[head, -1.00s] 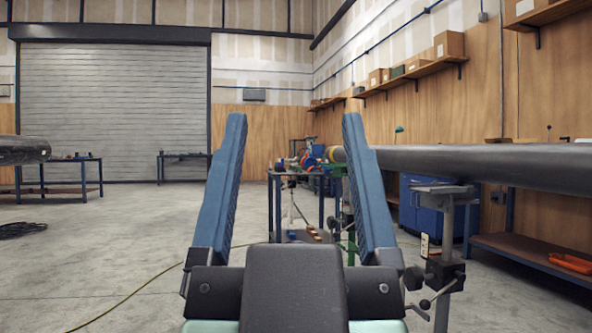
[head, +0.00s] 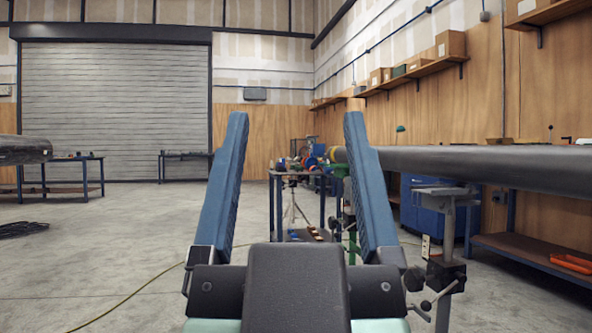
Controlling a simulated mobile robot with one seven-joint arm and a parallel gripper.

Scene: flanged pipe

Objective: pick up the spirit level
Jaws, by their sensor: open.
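My gripper (head: 295,118) is open and empty in the head view. Its two long blue fingers stand far apart in the middle of the picture, with only the room between and beyond them. I cannot make out the spirit level for sure. A small blue-legged table (head: 271,200) stands ahead between the fingers, with several small coloured items on top that are too small to tell apart. More small items lie on its lower shelf.
A long grey pipe (head: 480,166) on a pipe stand (head: 446,230) reaches in from the right, close to the right finger. A workbench (head: 520,253) with an orange item (head: 571,263) stands at right. A left table (head: 86,190) is far off. The left floor is mostly clear, with a thin cable.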

